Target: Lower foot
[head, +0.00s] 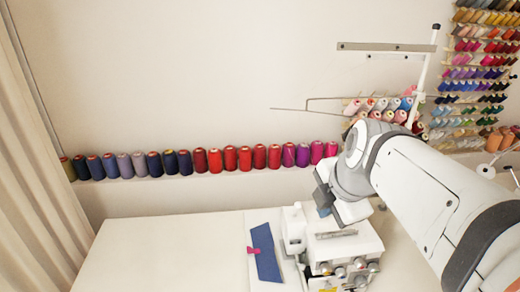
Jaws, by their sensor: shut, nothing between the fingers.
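A white sewing machine (341,247) with several dials on its front stands on the white table (170,250) at the bottom centre-right. Its presser foot is too small or hidden to make out. A strip of blue fabric (266,255) lies just left of the machine, with a small pink-red piece (253,250) at its left edge. My gripper (325,208) is above the top of the machine, at the end of my arm, which reaches in from the right. It is shut and empty. My wrist covers part of the machine's back, and I cannot tell whether the gripper touches it.
A row of thread spools (215,160) stands on a ledge along the wall. A thread stand (425,75) rises behind my arm, with more spools (380,105) near it. A spool rack (480,75) hangs at right. A curtain (35,180) hangs at left. The table's left part is clear.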

